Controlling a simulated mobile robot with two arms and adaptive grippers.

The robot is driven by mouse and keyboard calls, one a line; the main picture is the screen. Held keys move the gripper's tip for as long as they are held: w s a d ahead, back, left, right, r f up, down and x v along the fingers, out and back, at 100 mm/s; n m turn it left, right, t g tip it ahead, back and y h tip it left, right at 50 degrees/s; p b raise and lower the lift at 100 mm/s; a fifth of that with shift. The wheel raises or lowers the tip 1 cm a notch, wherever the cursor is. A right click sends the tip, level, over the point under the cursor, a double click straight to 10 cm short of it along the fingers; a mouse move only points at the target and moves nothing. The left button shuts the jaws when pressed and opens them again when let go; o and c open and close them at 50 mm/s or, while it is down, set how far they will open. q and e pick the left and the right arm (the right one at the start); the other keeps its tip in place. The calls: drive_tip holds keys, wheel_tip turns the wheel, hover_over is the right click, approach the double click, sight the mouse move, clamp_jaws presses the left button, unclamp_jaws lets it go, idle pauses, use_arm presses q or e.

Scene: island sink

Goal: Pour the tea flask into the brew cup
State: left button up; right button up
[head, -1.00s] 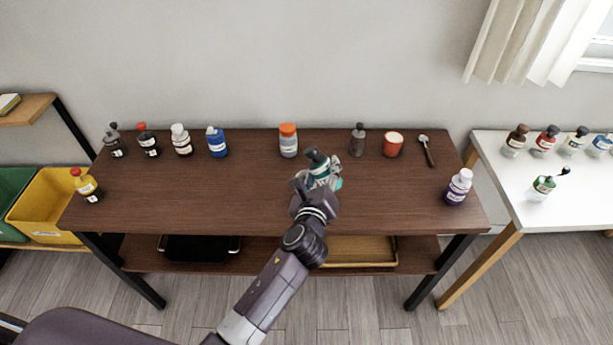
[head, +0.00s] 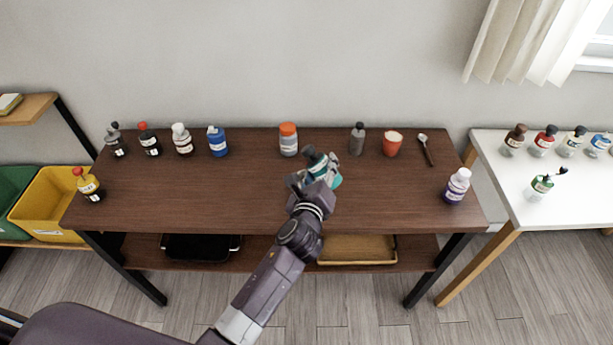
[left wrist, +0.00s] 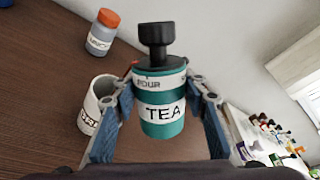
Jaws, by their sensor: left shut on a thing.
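The tea flask (left wrist: 162,130) is teal with a black top and a white label reading TEA. In the left wrist view it is between the two fingers of my left gripper (left wrist: 163,108), which is shut on it. In the head view the flask (head: 335,183) shows partly behind my left gripper (head: 317,176), over the middle of the table, its dark top leaning up and left. A white cup (left wrist: 88,122) with a partly hidden label, apparently the brew cup, stands just left of the flask in the left wrist view. I cannot make it out in the head view. My right gripper is not in view.
An orange-capped bottle (head: 288,140) stands behind the gripper. A grey bottle (head: 357,139), red cup (head: 391,147) and spoon (head: 428,152) are at the back right. A purple bottle (head: 456,187) is near the right edge. Several bottles line the back left. The table's left middle is clear.

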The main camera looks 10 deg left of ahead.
use_arm(q)
drive_tip(key=shift+a+r+n+h+p, duration=0.1)
drive_tip(key=shift+r+n+h+p, duration=0.25)
drive_tip(key=shift+n+p, duration=0.3)
idle(0.6)
drive_tip(key=shift+r+n+g+h+p, duration=0.45)
drive_tip(key=shift+n+p, duration=0.3)
drive_tip(key=shift+n, duration=0.1)
idle(1.2)
drive_tip(key=shift+a+f+n+g+h+b, duration=0.1)
drive_tip(key=shift+f+n+g+h+b, duration=0.15)
drive_tip(key=shift+f+n+h+b, duration=0.2)
idle(1.0)
